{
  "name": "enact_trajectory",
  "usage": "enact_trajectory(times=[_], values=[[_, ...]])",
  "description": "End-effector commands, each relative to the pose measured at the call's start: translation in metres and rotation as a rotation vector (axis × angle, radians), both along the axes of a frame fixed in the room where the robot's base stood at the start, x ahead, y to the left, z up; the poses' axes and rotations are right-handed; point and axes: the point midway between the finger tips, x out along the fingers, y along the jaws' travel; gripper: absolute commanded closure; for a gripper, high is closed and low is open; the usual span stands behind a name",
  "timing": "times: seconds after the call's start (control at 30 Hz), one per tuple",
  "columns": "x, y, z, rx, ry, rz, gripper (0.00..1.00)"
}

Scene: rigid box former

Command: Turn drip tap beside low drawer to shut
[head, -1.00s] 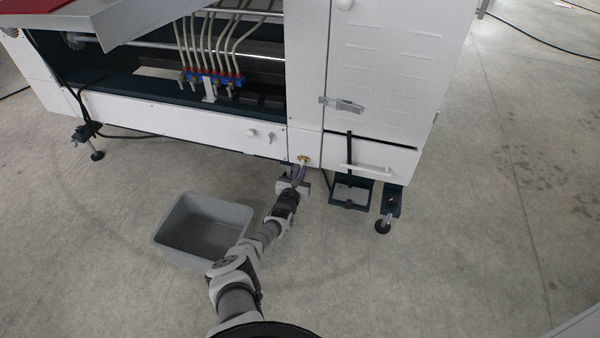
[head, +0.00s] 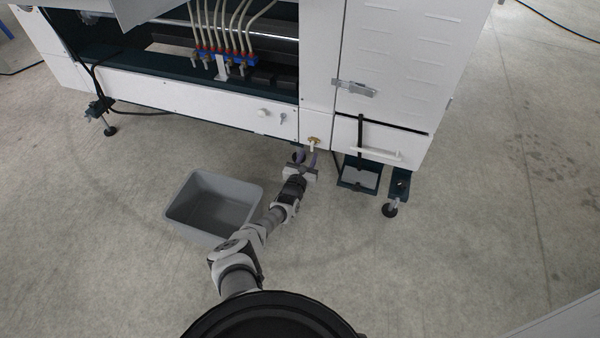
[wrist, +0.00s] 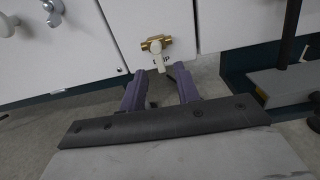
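The drip tap (head: 313,141) is a small brass valve on the white lower panel, just left of the low drawer (head: 372,137). In the wrist view the tap (wrist: 156,41) shows a cream lever hanging down, with dark lettering partly hidden behind it. My gripper (head: 305,157) is just below and in front of the tap. In the wrist view its two purple fingers (wrist: 159,73) are spread apart and empty. The lever's lower end appears between the fingertips in the picture; I cannot tell whether it is between them in depth or touching.
A grey open bin (head: 212,203) stands on the floor left of my arm. A dark bracket with a pedal-like plate (head: 359,178) and a levelling foot (head: 390,208) are right of my gripper. White knobs (head: 263,113) sit on the panel further left. Floor to the right is clear.

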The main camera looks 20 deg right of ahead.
Motion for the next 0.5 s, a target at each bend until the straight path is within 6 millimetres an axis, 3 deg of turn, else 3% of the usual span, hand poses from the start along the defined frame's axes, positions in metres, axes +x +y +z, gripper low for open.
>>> enact_trajectory(times=[0.5], values=[[-0.076, 0.052, 0.004, -0.002, 0.001, 0.003, 0.68]])
